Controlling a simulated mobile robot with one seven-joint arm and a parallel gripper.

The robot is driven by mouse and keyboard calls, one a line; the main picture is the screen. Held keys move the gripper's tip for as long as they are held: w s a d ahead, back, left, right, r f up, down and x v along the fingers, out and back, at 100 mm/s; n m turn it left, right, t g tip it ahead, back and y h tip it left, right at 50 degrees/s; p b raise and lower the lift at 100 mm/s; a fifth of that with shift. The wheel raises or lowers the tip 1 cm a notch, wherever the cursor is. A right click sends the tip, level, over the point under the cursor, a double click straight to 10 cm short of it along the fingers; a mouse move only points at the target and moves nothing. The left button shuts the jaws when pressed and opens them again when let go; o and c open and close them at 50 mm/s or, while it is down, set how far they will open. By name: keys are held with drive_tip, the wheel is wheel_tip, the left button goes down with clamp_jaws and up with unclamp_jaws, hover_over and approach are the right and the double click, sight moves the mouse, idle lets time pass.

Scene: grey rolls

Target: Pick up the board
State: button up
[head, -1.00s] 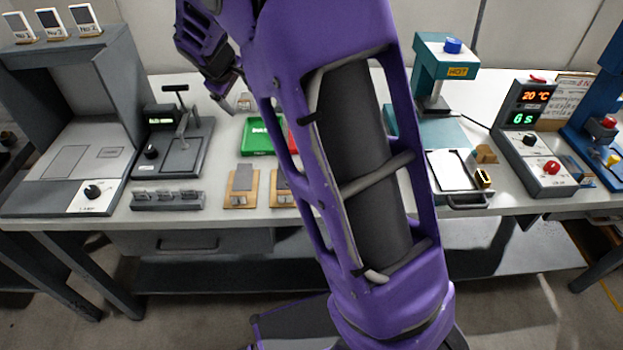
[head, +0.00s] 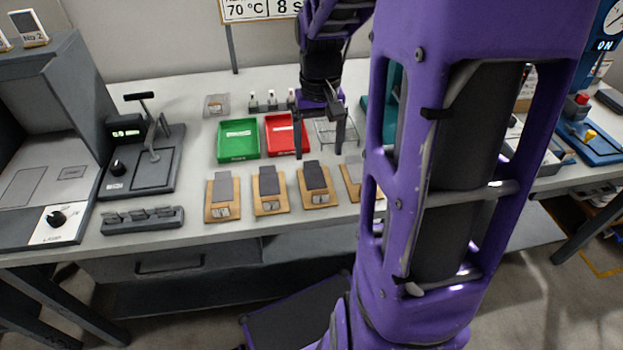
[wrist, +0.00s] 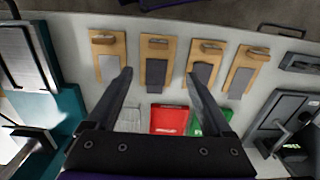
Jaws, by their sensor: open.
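Several wooden boards, each with a grey pad and a small metal-looking piece at its front end, lie in a row near the table's front edge. From left to right are the first board (head: 222,197), the second board (head: 269,192), the third board (head: 316,186) and a rightmost board (head: 353,178) partly hidden by my arm. My gripper (head: 319,153) is open, points down and is empty, just behind the third board. In the wrist view its fingertips (wrist: 158,76) are on either side of the line to that board (wrist: 155,58), apart from it.
A green tray (head: 238,156), a red tray (head: 284,149) and a wire rack (head: 346,134) stand behind the boards. A lever press (head: 147,160) and a low grey holder (head: 142,220) are to the left. A large grey machine (head: 45,150) fills the far left.

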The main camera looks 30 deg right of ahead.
sight(320, 191)
wheel_tip(320, 191, down, 8)
drive_tip(key=shift+b, duration=0.75)
drive_tip(key=f, duration=0.2)
drive_tip(key=s+f+b, duration=0.1)
drive_tip(key=f, duration=0.1)
drive_tip(key=shift+d+f, duration=0.1)
drive_tip(key=shift+f, duration=0.1)
drive_tip(key=shift+w+f, duration=0.1)
drive_tip(key=shift+f, duration=0.3)
clamp_jaws()
